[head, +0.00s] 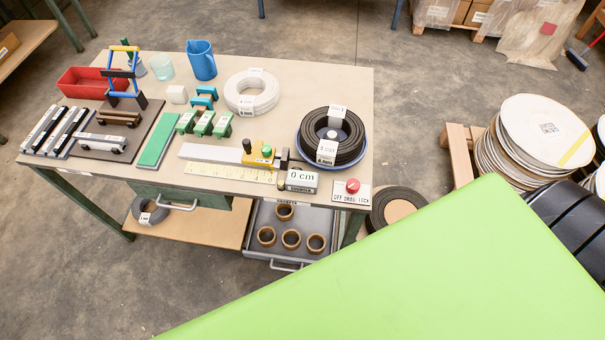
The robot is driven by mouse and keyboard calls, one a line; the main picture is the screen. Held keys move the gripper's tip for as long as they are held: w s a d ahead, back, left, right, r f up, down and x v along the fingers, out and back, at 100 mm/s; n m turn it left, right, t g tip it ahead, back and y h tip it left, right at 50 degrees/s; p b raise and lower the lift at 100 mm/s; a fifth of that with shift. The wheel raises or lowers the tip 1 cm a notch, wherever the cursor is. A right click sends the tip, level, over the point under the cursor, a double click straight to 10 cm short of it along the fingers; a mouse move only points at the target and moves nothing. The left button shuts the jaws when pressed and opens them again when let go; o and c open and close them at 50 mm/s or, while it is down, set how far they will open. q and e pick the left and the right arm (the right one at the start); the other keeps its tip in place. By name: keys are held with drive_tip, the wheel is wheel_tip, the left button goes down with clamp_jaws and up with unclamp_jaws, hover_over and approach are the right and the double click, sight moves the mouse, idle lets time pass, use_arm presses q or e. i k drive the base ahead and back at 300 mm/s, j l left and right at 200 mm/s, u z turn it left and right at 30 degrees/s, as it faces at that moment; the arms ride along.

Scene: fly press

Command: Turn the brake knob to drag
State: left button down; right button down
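The red brake knob (352,186) sits on a small white plate (348,198) at the right front corner of the workbench in the head view. The plate reads OFF, DRAG, LOCK from left to right below the knob. The knob is too small to tell which word it points to. A black coil (331,155) lies on a round blue-rimmed turntable just behind the plate. Neither of my grippers is in view.
A counter box reading 0 cm (302,181) stands left of the knob, beside a yellow ruler (235,173). A white coil (252,105) lies farther back. An open drawer (291,222) with several brown rings juts out below. Stacked reels (545,128) stand on the floor at right.

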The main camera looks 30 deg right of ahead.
sight(353, 187)
drive_tip(key=z, duration=0.4)
drive_tip(key=l+z, duration=0.15)
drive_tip(key=z, duration=0.6)
drive_tip(key=i+l, duration=0.05)
